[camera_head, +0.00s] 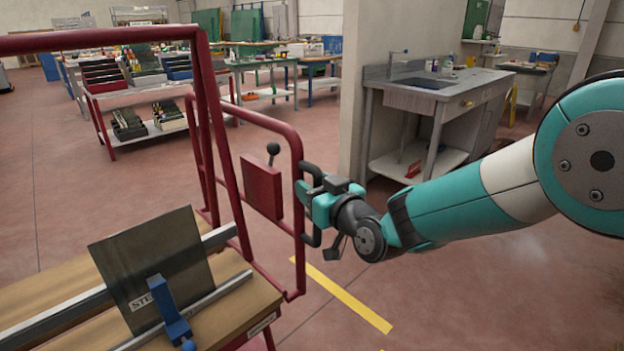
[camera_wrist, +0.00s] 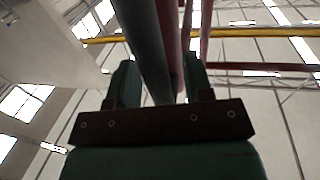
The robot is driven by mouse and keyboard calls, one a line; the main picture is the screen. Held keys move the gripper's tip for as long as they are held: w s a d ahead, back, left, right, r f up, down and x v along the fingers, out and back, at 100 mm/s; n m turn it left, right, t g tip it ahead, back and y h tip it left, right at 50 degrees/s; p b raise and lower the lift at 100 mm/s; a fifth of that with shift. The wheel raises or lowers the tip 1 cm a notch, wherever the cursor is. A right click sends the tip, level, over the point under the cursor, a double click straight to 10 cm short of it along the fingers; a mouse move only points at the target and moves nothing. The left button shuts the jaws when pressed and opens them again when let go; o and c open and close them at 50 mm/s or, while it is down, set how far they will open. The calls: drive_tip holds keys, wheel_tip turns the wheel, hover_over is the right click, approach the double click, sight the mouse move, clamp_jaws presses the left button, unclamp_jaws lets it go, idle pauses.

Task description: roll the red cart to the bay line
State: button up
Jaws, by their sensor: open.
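The red cart (camera_head: 206,120) fills the left of the head view, with a red tubular frame and a wooden deck. A red end frame (camera_head: 299,225) with a dark upright handle (camera_head: 311,239) stands at its right side. My gripper (camera_head: 306,192) is at this handle, coming from the right. In the wrist view my gripper's two fingers (camera_wrist: 160,80) stand apart, with the dark handle bar (camera_wrist: 146,45) running between them; contact cannot be told. A yellow line (camera_head: 342,296) lies on the floor right of the cart, partly cut off from view by the cart.
A dark pane (camera_head: 155,268) with a blue clamp (camera_head: 168,308) stands on the cart. A red panel with a black-knobbed lever (camera_head: 272,152) is on the end frame. A sink bench (camera_head: 430,100) stands behind my arm. Open red floor (camera_head: 90,190) lies beyond the cart.

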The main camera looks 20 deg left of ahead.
drive_tip(key=shift+w+a, duration=0.3)
drive_tip(key=shift+a, duration=0.15)
clamp_jaws()
drive_tip(key=shift+w, duration=0.1)
